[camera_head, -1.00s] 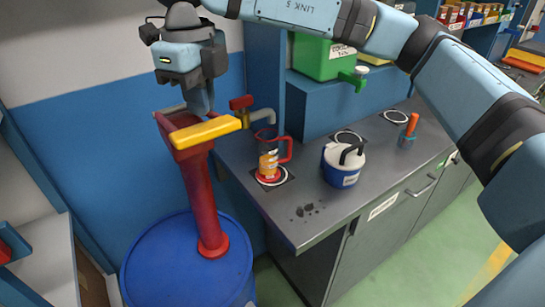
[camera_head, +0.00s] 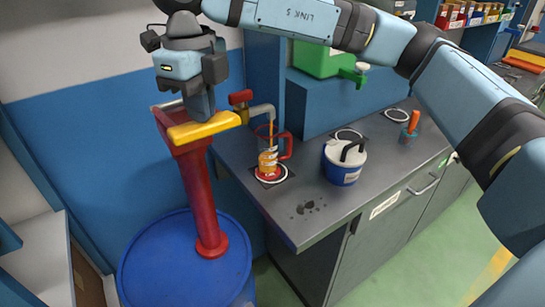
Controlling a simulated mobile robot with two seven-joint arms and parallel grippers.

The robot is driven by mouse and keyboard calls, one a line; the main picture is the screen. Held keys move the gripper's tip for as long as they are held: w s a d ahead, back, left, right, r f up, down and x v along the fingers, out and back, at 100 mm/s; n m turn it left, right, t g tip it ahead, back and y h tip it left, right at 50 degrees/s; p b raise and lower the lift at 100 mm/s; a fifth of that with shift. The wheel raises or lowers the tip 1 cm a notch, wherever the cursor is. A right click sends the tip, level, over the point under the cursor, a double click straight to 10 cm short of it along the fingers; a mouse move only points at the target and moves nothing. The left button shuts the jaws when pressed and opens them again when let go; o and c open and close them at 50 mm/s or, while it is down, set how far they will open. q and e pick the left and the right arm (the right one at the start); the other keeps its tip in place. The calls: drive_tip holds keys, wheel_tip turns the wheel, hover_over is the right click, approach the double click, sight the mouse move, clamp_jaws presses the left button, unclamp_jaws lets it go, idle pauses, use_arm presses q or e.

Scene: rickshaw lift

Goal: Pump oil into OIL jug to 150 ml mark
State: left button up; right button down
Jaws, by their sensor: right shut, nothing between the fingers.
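A red hand pump (camera_head: 203,205) with a yellow handle (camera_head: 203,127) stands upright on a blue drum. My right gripper (camera_head: 203,115) is shut and empty, pointing down with its fingertips at the handle. They appear to press on it from above. The clear jug (camera_head: 267,157) with a red handle stands on a round mat on the bench, under the pump's spout (camera_head: 258,111). A thin orange oil stream runs from the spout into the jug. Orange oil fills part of the jug; its marks are too small to read. My left gripper is not in view.
The blue drum (camera_head: 185,270) stands left of the grey bench (camera_head: 310,208). Dark spots mark the bench front.

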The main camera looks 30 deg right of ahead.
sight(203, 125)
drive_tip(key=shift+f+b, duration=0.6)
drive_tip(key=shift+f, duration=0.4)
drive_tip(key=shift+f+b, duration=0.6)
drive_tip(key=shift+f, duration=0.15)
drive_tip(key=shift+f+b, duration=0.75)
drive_tip(key=shift+f, duration=0.15)
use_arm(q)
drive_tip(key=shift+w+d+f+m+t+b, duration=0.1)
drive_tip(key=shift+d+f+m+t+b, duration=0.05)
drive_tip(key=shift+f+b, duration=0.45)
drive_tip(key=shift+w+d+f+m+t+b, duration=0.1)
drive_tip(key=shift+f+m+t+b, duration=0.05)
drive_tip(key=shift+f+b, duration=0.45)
use_arm(e)
wheel_tip(203, 125, down, 3)
drive_tip(key=shift+f, duration=0.1)
use_arm(q)
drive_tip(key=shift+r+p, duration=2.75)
drive_tip(key=shift+p, duration=0.1)
use_arm(e)
drive_tip(key=shift+r, duration=5.55)
